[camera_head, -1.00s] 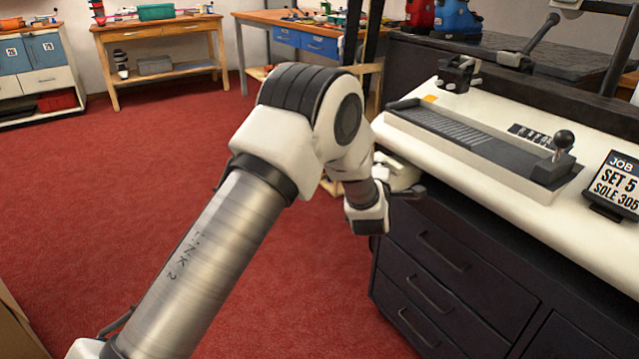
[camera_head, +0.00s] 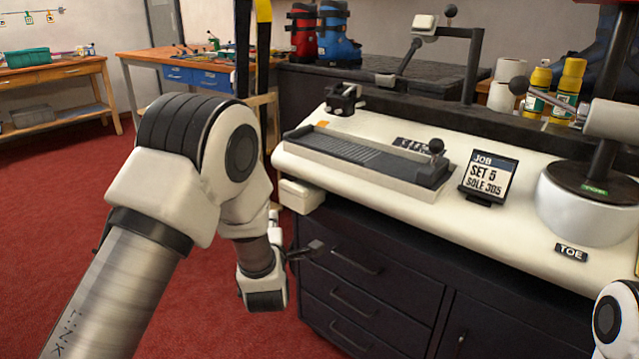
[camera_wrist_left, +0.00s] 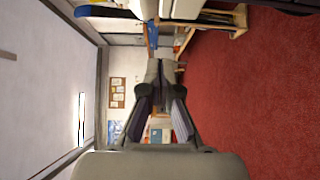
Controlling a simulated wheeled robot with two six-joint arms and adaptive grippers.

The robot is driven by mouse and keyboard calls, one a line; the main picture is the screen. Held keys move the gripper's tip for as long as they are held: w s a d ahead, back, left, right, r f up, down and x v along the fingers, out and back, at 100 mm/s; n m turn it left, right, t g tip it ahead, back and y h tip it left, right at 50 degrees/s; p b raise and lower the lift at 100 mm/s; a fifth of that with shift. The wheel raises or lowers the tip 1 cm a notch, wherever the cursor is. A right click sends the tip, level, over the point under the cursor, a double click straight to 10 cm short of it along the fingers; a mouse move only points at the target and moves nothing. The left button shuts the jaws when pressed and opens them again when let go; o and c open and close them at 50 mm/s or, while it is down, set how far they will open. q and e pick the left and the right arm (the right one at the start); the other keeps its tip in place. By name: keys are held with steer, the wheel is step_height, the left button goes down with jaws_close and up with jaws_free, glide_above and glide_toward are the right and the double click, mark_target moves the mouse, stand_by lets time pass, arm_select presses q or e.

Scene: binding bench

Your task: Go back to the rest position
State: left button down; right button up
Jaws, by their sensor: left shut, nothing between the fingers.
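My left gripper (camera_head: 314,246) is in front of the dark drawer front of the bench, below the level of the white worktop. It also shows in the left wrist view (camera_wrist_left: 160,75), where its fingers are together with nothing between them. My left arm comes in from the lower left, bent at its elbow joint. A white piece of my right arm shows at the lower right edge, but the right gripper is out of view.
The white worktop (camera_head: 350,182) carries a grey sliding jig (camera_head: 365,158), a job sign (camera_head: 487,178) and a round white base (camera_head: 585,208). Dark drawers (camera_head: 350,300) stand below it. Red carpet (camera_head: 60,200) lies open at left, with wooden benches (camera_head: 60,75) behind.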

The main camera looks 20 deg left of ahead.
arm_select(q)
steer(key=s+f+m+g+h, duration=0.15)
steer(key=s+f, duration=0.25)
steer(key=f, duration=0.5)
steer(key=s+f+m+g, duration=0.1)
steer(key=s+f+g, duration=0.25)
steer(key=f, duration=0.65)
steer(key=s+d+f+m+g+h, duration=0.2)
steer(key=s+f+m+g, duration=0.25)
steer(key=s+f, duration=0.55)
steer(key=s+d+f+m+g+h, duration=0.1)
steer(key=s+f+m+g+h, duration=0.3)
steer(key=s, duration=0.9)
steer(key=s+d+f+m+g, duration=0.2)
steer(key=s+d+m+g, duration=0.1)
steer(key=s+m, duration=0.75)
step_height(320, 180, up, 31)
steer(key=p, duration=3.1)
steer(key=shift+w+m, duration=0.35)
steer(key=shift+w, duration=0.1)
